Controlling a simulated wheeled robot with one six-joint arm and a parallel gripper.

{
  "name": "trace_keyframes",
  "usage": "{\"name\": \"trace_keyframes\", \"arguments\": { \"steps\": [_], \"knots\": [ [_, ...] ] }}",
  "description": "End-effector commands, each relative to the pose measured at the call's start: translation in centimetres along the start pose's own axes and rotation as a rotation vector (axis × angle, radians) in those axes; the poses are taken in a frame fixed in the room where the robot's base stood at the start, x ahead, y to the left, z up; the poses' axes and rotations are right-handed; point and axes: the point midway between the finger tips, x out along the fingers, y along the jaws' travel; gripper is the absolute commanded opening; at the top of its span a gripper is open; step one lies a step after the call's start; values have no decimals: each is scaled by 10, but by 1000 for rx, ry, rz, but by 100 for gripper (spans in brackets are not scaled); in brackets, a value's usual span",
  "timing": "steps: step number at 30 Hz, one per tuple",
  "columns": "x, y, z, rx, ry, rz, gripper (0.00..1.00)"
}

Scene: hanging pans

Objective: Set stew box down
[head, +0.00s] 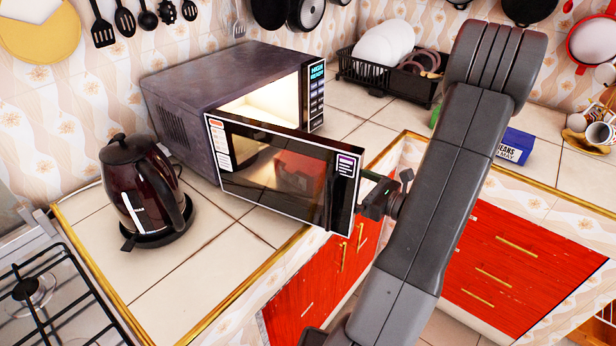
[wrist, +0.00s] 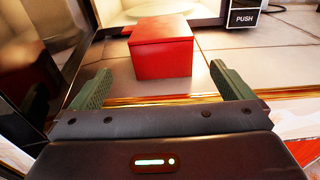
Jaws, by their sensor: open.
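A red box (wrist: 163,52), which I take as the stew box, sits upright on the tiled counter in front of the open microwave (head: 230,90). My gripper (wrist: 160,78) is open, with one green finger on each side of the box's near end and a gap to both. In the head view my gripper (head: 382,196) is by the free edge of the open microwave door (head: 285,170). The door covers the box there; a reddish shape shows in its dark glass, and I cannot tell if it is the box or a reflection.
A dark kettle (head: 145,190) stands left of the microwave, beside the hob (head: 45,300). A black dish rack (head: 395,75) with plates and a blue carton (head: 514,146) are to the right. Red drawers (head: 500,265) lie below the counter edge.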

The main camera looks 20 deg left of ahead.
Motion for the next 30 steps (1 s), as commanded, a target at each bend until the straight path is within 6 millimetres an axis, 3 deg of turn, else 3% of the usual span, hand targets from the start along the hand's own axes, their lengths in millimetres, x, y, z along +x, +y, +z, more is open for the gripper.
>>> {"name": "trace_keyframes", "arguments": {
  "steps": [5,18,26,30],
  "knots": [
    [0,-2,-5,-10,-64,-16,100],
    [70,-3,0,-11,-65,-14,100],
    [86,-3,1,-10,-63,-15,100],
    [105,-2,3,-9,-64,-13,100]
  ]
}}
